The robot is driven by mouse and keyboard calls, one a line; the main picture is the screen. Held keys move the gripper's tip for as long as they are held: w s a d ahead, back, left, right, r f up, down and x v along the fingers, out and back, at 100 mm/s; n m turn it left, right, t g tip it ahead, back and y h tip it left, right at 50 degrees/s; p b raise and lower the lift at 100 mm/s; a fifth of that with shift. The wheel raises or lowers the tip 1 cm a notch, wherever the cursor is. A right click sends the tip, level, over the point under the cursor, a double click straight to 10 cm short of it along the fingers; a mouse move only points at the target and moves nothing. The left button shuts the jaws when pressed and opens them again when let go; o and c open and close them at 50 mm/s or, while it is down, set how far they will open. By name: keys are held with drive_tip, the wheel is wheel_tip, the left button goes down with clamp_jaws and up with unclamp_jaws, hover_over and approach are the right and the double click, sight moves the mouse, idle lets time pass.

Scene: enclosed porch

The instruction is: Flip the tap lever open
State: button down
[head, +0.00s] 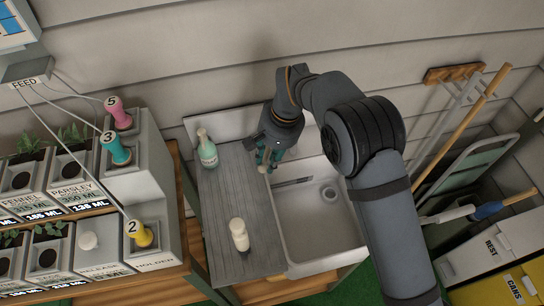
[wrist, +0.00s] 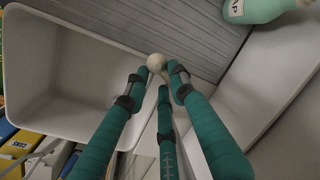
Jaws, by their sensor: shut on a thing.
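My gripper (head: 268,158) has teal fingers and is at the back left corner of the white sink (head: 315,235), by the edge of the grey ribbed board. In the wrist view my gripper (wrist: 156,78) has its fingers close around a small cream round knob (wrist: 156,62), which I take to be the end of the tap lever. The fingers are shut on it. The knob's stem and the tap body are mostly hidden by the fingers and arm. I cannot tell the lever's angle.
A mint soap bottle (head: 207,148) stands at the back of the grey board (head: 215,220), left of my gripper. A cream bottle (head: 239,235) stands nearer the front. Tools and bins (head: 500,240) are on the right.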

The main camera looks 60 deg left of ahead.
drive_tip(key=shift+w, duration=0.25)
drive_tip(key=c, duration=1.6)
unclamp_jaws()
drive_tip(key=shift+o, duration=0.2)
drive_tip(key=shift+s, duration=0.15)
drive_tip(key=shift+r, duration=0.1)
wheel_tip(320, 180, up, 10)
